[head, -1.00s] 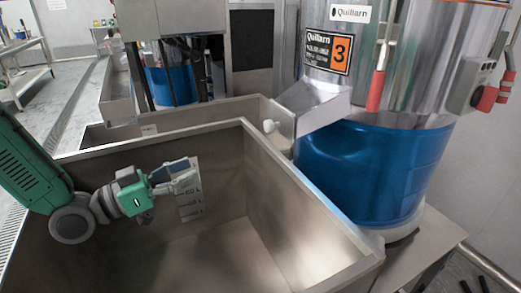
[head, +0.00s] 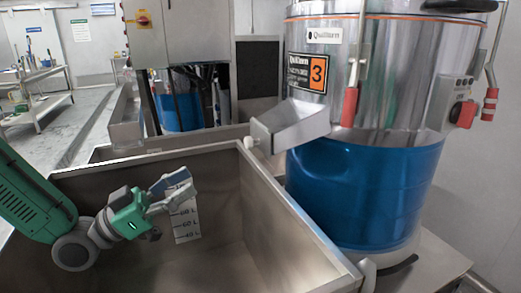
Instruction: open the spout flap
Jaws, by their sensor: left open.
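The spout (head: 300,122) is a metal chute on the front of the grinder (head: 365,170), a steel drum with a blue lower band and a "3" label. The spout flap (head: 262,136) is a plate across the chute's left end, with a small pale knob (head: 249,143) on it. The flap looks shut against the chute mouth. My left gripper (head: 180,187) is open and empty over the steel bin, left of and lower in the picture than the knob, clearly apart from it. My right gripper is not in view.
The large open steel bin (head: 300,235) fills the foreground; its rim lies between my left gripper and the grinder. Red-handled levers (head: 350,106) are on the grinder. A second machine (head: 180,110) stands behind.

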